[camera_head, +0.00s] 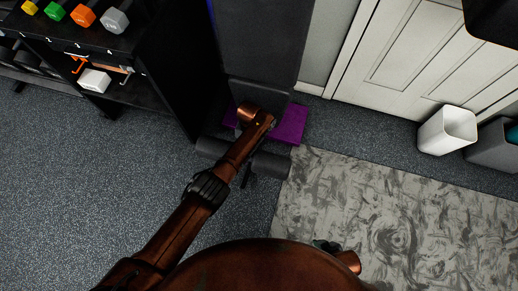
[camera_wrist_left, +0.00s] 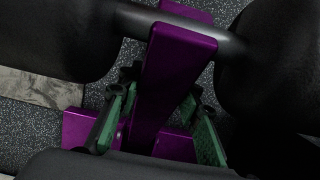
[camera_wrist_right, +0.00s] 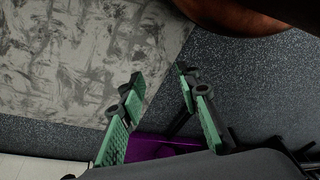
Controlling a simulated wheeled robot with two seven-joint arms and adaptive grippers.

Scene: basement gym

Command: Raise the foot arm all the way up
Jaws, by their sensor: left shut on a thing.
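The purple foot arm (camera_wrist_left: 178,62) runs up the middle of the left wrist view. Dark foam rollers (camera_wrist_left: 60,40) flank it, joined by a crossbar; they also show in the head view (camera_head: 270,164). My left gripper (camera_wrist_left: 158,88) has its green-padded fingers on either side of the foot arm and is shut on it. In the head view my left arm covers this grip. My right gripper (camera_wrist_right: 159,82) is open with nothing between its fingers, above the floor by the patterned mat. A purple part (camera_wrist_right: 160,147) shows behind its fingers.
The dark bench pad (camera_head: 265,45) stands behind the rollers. A black dumbbell rack (camera_head: 165,75) is close on the left. A patterned grey mat (camera_head: 400,215) lies at the right. A white bin (camera_head: 447,130) stands by the door (camera_head: 425,60). The floor at left is clear.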

